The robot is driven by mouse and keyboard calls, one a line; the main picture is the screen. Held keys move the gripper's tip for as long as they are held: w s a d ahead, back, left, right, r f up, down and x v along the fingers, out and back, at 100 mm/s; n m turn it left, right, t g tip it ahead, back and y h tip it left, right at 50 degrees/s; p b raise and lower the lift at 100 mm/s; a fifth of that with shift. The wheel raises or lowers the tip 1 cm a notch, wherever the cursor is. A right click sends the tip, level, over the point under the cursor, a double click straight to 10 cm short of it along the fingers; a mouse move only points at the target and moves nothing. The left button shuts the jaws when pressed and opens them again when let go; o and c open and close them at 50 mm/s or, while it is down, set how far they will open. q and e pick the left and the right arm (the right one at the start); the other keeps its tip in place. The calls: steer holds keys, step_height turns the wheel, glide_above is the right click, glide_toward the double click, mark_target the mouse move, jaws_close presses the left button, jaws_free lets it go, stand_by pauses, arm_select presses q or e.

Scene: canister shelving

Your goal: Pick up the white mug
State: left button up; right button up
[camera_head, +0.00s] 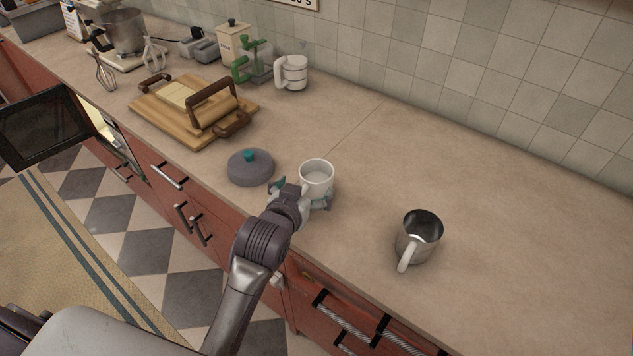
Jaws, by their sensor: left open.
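The white mug (316,176) stands upright on the counter, near its front edge at the middle of the view. My left gripper (301,196) is at the mug's near side, low down, with its open fingers to the left and right of the mug. The mug looks empty. My gripper's wrist covers part of the mug's lower near side, so I cannot tell whether the fingers touch it. My right gripper is not in view.
A grey lid with a teal knob (251,167) lies just left of the mug. A metal cup (418,238) stands to the right.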

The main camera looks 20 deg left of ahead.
mark_target(314, 177)
arm_select(q)
steer(key=shift+x, duration=0.75)
steer(key=shift+w, duration=0.35)
steer(key=p+x, duration=0.1)
steer(key=x, duration=0.3)
steer(key=shift+w+d+p, duration=0.15)
steer(key=shift+w+p, duration=0.2)
steer(key=shift+p, duration=0.05)
steer(key=shift+s, duration=0.15)
steer(key=shift+c, duration=1)
steer(key=c, duration=1.3)
steer(key=shift+r, duration=0.1)
